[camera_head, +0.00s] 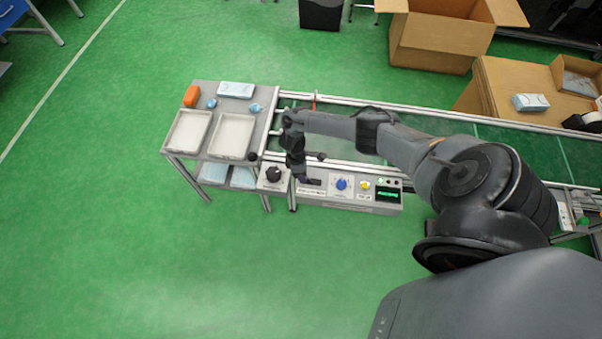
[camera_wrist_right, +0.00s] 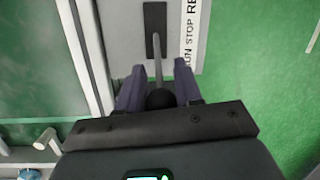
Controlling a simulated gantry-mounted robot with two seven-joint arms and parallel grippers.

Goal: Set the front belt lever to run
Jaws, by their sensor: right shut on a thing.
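The front belt lever (camera_wrist_right: 158,62) is a thin grey rod with a black ball knob (camera_wrist_right: 161,98), rising from a dark slot (camera_wrist_right: 155,22) in a grey panel. A label beside the slot (camera_wrist_right: 190,35) reads RUN, STOP and RE..., cut off at the frame edge; RUN is nearest my gripper. My right gripper (camera_wrist_right: 159,86) is shut on the knob, its fingers on either side. The rod appears to lean toward the RUN end. In the head view, my right gripper (camera_head: 302,179) is at the left part of the control panel (camera_head: 335,202), hiding the lever. My left gripper is out of view.
The panel also has a blue knob (camera_head: 342,184), a yellow button (camera_head: 365,185) and a green display (camera_head: 388,194). A black dial box (camera_head: 273,178) is just left. A table with white trays (camera_head: 232,136) stands farther left. The conveyor (camera_head: 490,139) runs behind.

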